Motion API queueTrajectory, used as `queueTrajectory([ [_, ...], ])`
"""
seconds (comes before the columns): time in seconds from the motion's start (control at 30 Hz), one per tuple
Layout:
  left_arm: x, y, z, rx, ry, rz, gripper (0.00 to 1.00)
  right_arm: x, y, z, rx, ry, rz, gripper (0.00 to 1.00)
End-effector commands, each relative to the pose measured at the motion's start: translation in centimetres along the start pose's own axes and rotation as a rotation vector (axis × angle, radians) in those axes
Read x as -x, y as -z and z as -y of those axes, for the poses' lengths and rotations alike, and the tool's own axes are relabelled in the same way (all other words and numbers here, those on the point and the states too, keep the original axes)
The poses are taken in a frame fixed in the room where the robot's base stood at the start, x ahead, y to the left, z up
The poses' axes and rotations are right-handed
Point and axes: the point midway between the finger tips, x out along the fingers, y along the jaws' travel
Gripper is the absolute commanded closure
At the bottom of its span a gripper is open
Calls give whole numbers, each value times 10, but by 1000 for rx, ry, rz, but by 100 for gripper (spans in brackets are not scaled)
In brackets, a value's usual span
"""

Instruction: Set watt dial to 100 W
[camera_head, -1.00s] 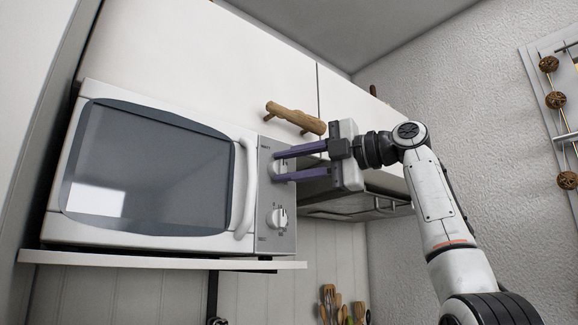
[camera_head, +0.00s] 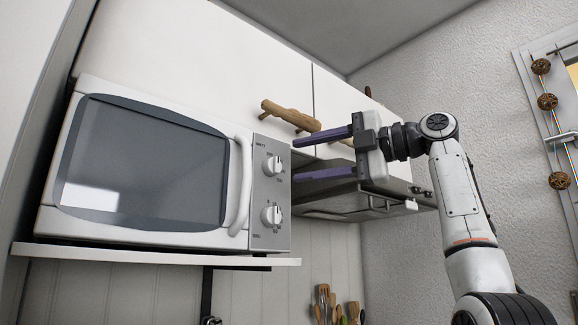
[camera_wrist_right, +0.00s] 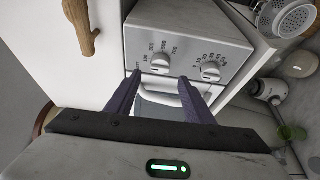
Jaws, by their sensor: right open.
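The white microwave (camera_head: 148,235) has a grey control panel with two round white dials. The watt dial (camera_head: 272,166) is the upper one in the head view. In the right wrist view the watt dial (camera_wrist_right: 160,63) is the left one, with numbers around it; its exact setting is too small to read. The lower dial (camera_head: 271,216) also shows in the right wrist view (camera_wrist_right: 210,72). My right gripper (camera_head: 294,160) is open and empty, its purple fingers pointing at the watt dial, the tips just off the panel's right side. In the right wrist view, its fingertips (camera_wrist_right: 160,77) flank the watt dial's lower side without gripping it. My left gripper is not in view.
The microwave stands on a white shelf (camera_head: 120,254). A driftwood handle (camera_head: 290,115) on the white cupboard sits just above the panel. A range hood (camera_head: 345,200) is behind and below my right gripper. Wooden utensils (camera_head: 335,305) stand lower down.

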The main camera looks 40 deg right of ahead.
Motion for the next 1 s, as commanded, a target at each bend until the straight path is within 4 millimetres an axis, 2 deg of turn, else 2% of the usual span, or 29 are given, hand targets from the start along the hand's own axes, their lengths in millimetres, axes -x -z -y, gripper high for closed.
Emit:
queueTrajectory([
  [0.1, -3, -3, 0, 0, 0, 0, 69, 23, 0, 1, 0, -2, 1, 52],
  [0.3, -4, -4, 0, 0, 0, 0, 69, 44, 0, 0, 1, -1, 0, 52],
  [1.0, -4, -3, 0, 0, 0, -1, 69, 47, 0, 0, 1, 0, -1, 52],
])
